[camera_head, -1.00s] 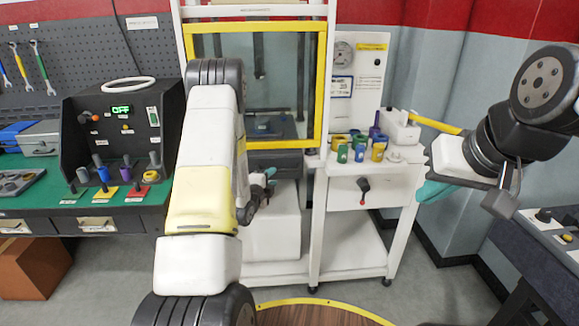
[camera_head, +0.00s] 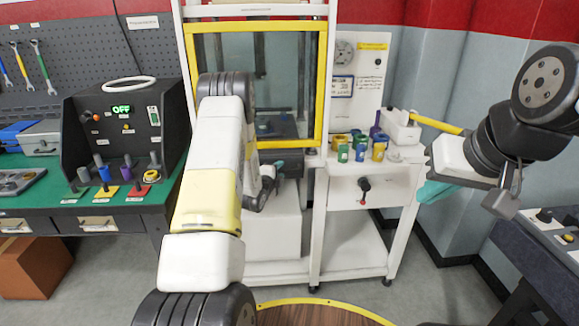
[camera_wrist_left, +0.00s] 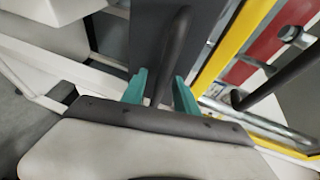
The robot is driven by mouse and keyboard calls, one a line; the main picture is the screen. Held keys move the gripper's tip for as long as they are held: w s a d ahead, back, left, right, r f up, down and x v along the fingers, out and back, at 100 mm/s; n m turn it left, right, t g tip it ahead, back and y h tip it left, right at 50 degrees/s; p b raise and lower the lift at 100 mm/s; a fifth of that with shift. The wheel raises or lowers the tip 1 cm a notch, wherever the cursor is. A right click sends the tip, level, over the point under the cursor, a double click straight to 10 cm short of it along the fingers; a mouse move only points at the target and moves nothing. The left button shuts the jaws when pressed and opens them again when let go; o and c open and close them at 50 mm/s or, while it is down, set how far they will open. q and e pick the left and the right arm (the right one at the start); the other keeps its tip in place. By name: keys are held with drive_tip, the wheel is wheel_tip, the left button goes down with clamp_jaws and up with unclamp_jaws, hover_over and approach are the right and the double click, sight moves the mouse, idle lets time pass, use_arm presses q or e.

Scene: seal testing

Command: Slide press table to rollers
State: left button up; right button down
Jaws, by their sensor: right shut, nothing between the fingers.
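The press (camera_head: 322,85) stands ahead with a yellow-framed clear guard. Behind the guard, a dark block, perhaps the press table, sits low inside (camera_head: 285,122); its edges are partly hidden. My left gripper (camera_head: 272,170) is low in front of the press, partly behind my own arm. In the left wrist view its teal fingers (camera_wrist_left: 160,92) stand on either side of a dark round bar (camera_wrist_left: 174,50); whether they clamp it is unclear. My right gripper (camera_head: 430,191) is shut and empty, right of the white cart. I cannot make out any rollers for certain.
A white cart (camera_head: 345,172) beside the press holds several coloured cups (camera_head: 360,147) and a gauge panel (camera_head: 357,75). A green bench (camera_head: 60,210) with a control box (camera_head: 125,120) stands at left. Another console (camera_head: 545,240) is at lower right.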

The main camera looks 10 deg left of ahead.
use_arm(q)
clamp_jaws()
idle(1.3)
